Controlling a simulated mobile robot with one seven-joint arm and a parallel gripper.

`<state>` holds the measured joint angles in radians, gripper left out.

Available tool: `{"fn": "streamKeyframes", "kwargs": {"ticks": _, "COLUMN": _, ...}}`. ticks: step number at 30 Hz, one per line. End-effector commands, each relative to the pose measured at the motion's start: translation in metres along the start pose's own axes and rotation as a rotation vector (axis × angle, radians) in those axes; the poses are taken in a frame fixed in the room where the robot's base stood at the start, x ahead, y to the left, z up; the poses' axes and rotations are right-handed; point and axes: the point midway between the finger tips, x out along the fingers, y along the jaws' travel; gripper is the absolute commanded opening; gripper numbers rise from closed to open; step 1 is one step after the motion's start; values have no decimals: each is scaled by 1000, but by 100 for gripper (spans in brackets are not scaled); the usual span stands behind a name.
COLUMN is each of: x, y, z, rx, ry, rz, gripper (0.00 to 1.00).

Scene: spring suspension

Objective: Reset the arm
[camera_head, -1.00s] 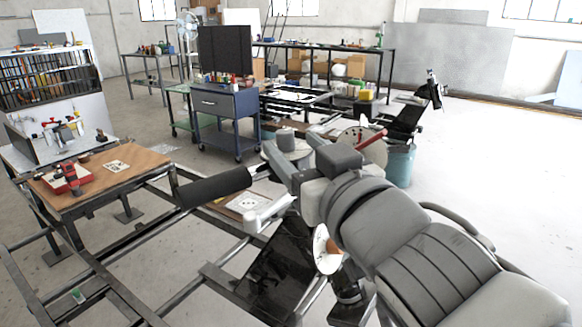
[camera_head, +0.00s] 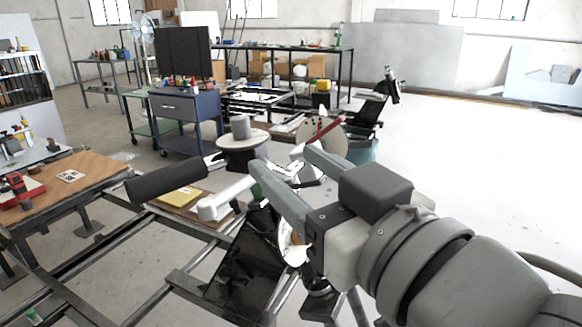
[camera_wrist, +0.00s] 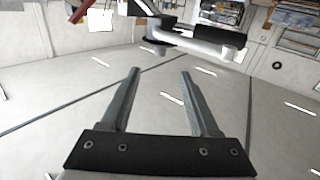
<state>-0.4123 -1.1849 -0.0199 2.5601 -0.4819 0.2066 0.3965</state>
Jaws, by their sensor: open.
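My gripper (camera_head: 283,158) is in the middle of the head view, at the end of my grey arm reaching in from the lower right. Its two long grey fingers are apart, with nothing between them. In the wrist view my gripper (camera_wrist: 159,72) shows the same spread, empty fingers against a plain grey surface with white strips. In the head view the fingers overlap the background near a round white-topped stand (camera_head: 243,141) and a white disc with a red bar (camera_head: 321,140). I cannot tell any contact with them.
A dark metal frame (camera_head: 70,262) spans the lower left. A wooden-topped table (camera_head: 78,176) with a red item (camera_head: 22,190) stands at left. A blue cart (camera_head: 187,121) and a long workbench (camera_head: 290,48) stand behind. Open floor (camera_head: 470,150) lies to the right.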

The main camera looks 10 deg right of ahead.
Motion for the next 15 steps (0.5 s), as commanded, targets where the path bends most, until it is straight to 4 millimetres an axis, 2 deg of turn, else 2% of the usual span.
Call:
{"fn": "streamKeyframes", "kwargs": {"ticks": 10, "x": 2, "y": 2, "z": 3, "rx": 0, "ry": -16, "rz": 9, "gripper": 62}}
{"fn": "streamKeyframes", "kwargs": {"ticks": 13, "x": 10, "y": 12, "z": 23, "rx": 3, "ry": -111, "rz": 57, "gripper": 62}}
{"fn": "streamKeyframes", "kwargs": {"ticks": 15, "x": 18, "y": 24, "z": 50, "rx": 11, "ry": -237, "rz": 114, "gripper": 62}}
